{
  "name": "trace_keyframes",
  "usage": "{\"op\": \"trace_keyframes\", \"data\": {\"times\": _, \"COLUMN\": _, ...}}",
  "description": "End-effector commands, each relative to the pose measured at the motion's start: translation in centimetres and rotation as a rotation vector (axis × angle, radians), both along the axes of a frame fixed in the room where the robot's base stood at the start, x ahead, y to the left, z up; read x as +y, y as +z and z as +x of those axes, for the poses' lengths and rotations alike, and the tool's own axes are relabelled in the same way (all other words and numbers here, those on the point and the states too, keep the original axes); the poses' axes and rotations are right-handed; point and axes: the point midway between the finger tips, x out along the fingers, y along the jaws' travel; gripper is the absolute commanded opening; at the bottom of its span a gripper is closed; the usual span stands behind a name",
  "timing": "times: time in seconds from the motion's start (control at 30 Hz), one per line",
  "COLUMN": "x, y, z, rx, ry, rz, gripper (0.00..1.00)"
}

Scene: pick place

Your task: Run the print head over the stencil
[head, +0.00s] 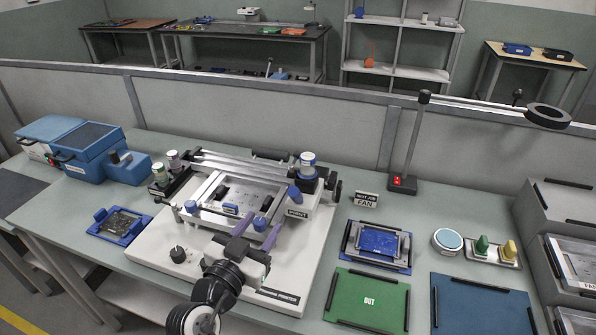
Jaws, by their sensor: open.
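The stencil printer has a white base (150,243). A light metal frame on it holds the stencil (262,195), a silvery sheet with dark strips at its edges. A long grey crossbar (235,167), which looks like the print head, spans the back of the printer, behind the stencil. A blue handle (294,193) stands at the right side, above a white labelled block. My gripper (258,230) is open over the front of the stencil frame, close to a blue knob. I cannot tell whether it touches the frame. My gripper and wrist hide part of the printer's front.
Jars stand at the printer's back left (173,160) and right (308,161). A blue board holder (120,224) lies left. To the right are a blue board (378,241), a green OUT mat (368,300), a blue mat (480,305) and a lamp (410,150). A low partition (300,105) runs behind.

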Motion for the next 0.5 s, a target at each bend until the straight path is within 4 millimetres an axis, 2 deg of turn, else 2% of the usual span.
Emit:
{"op": "trace_keyframes", "data": {"times": 0.1, "x": -1.7, "y": -0.4, "z": -0.5, "rx": 0.019, "ry": -0.067, "rz": 0.003, "gripper": 0.45}}
{"op": "trace_keyframes", "data": {"times": 0.5, "x": -2.2, "y": -1.2, "z": 0.9, "rx": 0.017, "ry": -0.077, "rz": 0.010, "gripper": 0.45}}
